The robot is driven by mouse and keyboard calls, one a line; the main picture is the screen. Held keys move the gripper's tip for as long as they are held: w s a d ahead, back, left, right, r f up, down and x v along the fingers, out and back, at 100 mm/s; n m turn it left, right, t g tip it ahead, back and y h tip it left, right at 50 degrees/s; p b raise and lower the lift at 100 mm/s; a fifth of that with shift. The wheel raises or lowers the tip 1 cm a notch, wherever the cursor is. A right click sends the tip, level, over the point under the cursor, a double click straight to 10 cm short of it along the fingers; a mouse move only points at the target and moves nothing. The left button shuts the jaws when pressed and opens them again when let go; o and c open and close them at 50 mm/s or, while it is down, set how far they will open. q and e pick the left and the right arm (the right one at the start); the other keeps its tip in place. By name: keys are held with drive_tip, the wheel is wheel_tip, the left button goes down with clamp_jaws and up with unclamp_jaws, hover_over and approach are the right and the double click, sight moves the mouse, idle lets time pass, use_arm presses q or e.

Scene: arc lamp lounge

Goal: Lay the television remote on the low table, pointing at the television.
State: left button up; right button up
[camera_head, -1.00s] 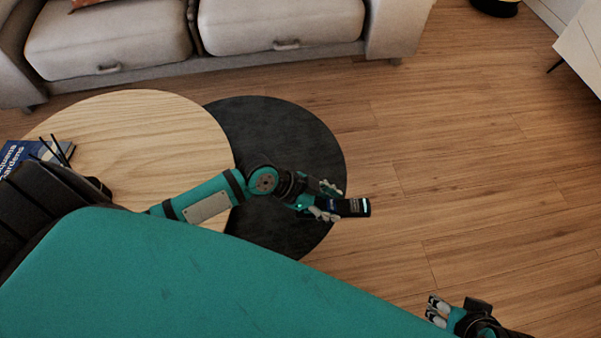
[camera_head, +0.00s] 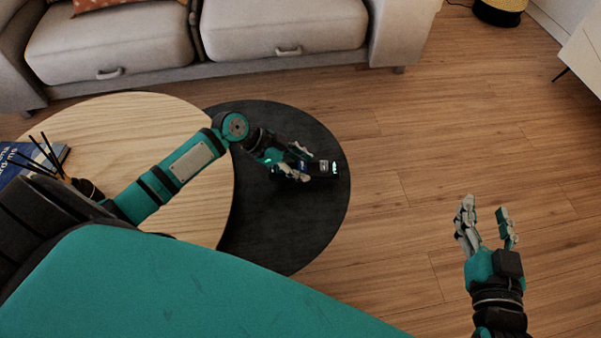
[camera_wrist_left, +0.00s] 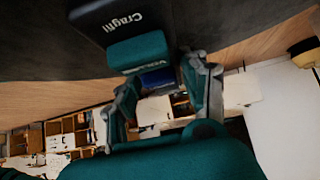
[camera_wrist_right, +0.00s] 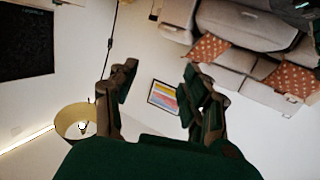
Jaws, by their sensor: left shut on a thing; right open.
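The remote (camera_head: 324,168) is a dark bar with a pale label. My left gripper (camera_head: 299,165) is shut on it, and it sticks out to the right over the dark round tabletop (camera_head: 290,225) of the low table. I cannot tell whether it touches the top. The light wooden tabletop (camera_head: 150,115) adjoins on the left. My right gripper (camera_head: 487,215) is open and empty over the floor at right. No television is clearly identifiable; a dark wall panel (camera_wrist_right: 25,45) shows in the right wrist view.
A book (camera_head: 15,170) and a holder with dark sticks (camera_head: 85,188) are on the wooden top's left side. A grey sofa (camera_head: 285,30) stands behind the table. A white cabinet (camera_head: 585,50) is at far right. The floor (camera_head: 450,130) between is clear.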

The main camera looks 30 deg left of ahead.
use_arm(q)
wheel_tip(320, 180, down, 3)
drive_tip(key=shift+r+b, duration=0.1)
drive_tip(key=shift+b, duration=0.4)
use_arm(e)
drive_tip(key=shift+w+a+r+t+y, duration=0.1)
drive_tip(key=shift+a+r+t+y, duration=0.1)
drive_tip(key=shift+r+t, duration=0.55)
drive_tip(key=shift+w+a+r+t+y, duration=0.15)
drive_tip(key=shift+r+t, duration=0.25)
drive_tip(key=shift+r, duration=0.7)
drive_tip(key=shift+s+a+r+t+y, duration=0.1)
drive_tip(key=shift+r+t+y, duration=0.15)
drive_tip(key=shift+r+t, duration=0.5)
use_arm(q)
drive_tip(key=shift+f, duration=0.2)
use_arm(e)
drive_tip(key=shift+r, duration=0.15)
use_arm(q)
drive_tip(key=o, duration=1.4)
use_arm(e)
drive_tip(key=shift+r, duration=0.15)
